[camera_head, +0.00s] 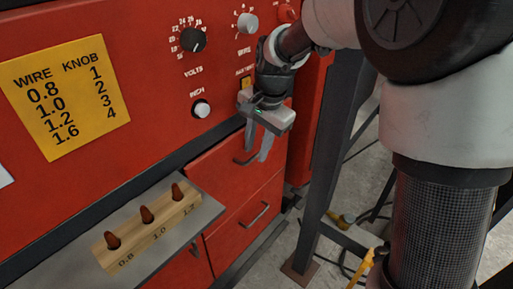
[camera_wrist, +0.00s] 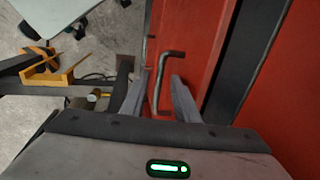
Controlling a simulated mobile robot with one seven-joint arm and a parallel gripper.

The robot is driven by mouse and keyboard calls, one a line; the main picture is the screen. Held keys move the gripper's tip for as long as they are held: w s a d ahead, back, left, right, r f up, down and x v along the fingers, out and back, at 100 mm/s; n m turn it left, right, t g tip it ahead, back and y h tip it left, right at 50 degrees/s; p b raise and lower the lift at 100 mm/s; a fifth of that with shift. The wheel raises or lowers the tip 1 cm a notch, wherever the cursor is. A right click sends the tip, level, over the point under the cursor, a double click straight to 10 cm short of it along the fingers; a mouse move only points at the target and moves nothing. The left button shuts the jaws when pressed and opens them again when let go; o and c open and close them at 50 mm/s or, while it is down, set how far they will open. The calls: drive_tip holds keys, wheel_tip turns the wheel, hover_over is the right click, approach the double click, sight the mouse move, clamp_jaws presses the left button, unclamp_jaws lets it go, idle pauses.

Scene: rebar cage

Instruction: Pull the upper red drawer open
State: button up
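The upper red drawer (camera_head: 212,165) is in the cabinet front, below the welder's control panel. It looks closed. Its dark bar handle (camera_head: 240,161) is partly hidden behind my fingers. My gripper (camera_head: 257,151) points down at this handle, with its two grey fingers apart. In the wrist view the drawer handle (camera_wrist: 169,54) shows between the open fingers of my gripper (camera_wrist: 160,76). A gap shows between the handle and each finger. I cannot tell how deep the handle sits between them.
A lower red drawer (camera_head: 236,232) with its own handle (camera_head: 256,215) is beneath. A grey shelf (camera_head: 190,237) with a wooden block (camera_head: 152,226) juts out at left. A dark steel post (camera_head: 325,165) stands close at right. Knobs (camera_head: 193,40) are above.

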drive_tip(key=shift+f, duration=0.4)
drive_tip(key=shift+c, duration=0.4)
clamp_jaws()
